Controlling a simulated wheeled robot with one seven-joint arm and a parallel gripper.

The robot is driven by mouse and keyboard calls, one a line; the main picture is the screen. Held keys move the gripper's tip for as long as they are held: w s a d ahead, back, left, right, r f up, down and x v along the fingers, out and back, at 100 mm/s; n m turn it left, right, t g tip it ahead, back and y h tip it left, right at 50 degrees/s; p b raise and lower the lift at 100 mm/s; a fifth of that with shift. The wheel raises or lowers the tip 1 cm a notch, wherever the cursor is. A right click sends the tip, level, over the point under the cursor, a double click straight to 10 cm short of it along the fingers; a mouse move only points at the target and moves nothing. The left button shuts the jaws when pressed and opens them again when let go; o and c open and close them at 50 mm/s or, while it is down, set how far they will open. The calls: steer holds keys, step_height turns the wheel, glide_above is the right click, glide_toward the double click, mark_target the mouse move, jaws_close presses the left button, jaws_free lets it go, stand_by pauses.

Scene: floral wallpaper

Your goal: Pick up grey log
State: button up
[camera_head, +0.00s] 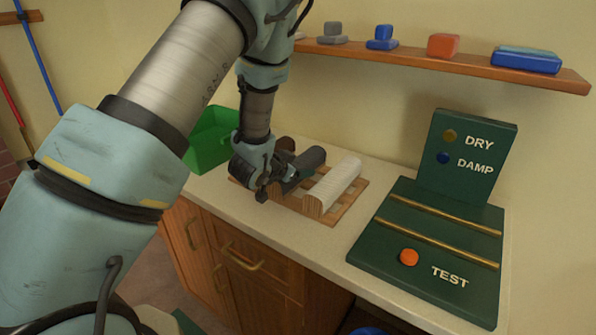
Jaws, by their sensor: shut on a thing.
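The grey log (305,165) is dark grey and lies in the middle of a wooden slatted rack (293,203) on the counter. My gripper (268,190) is at its near end and is shut on it. My wrist hides that end of the log and most of the fingers. I cannot tell whether the log is lifted off the rack. A white log (335,186) lies to its right on the rack, and a brown log (284,144) shows partly behind it to the left.
A green bin (208,139) stands behind my wrist at the left. A dark green DRY/DAMP test stand (420,263) with two brass bars and an orange button (409,257) fills the counter at the right. A wall shelf (440,61) holds several small items above. Clear counter (340,238) lies in front of the rack.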

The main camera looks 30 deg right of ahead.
jaws_close()
steer(key=shift+r, duration=0.1)
stand_by(0.3)
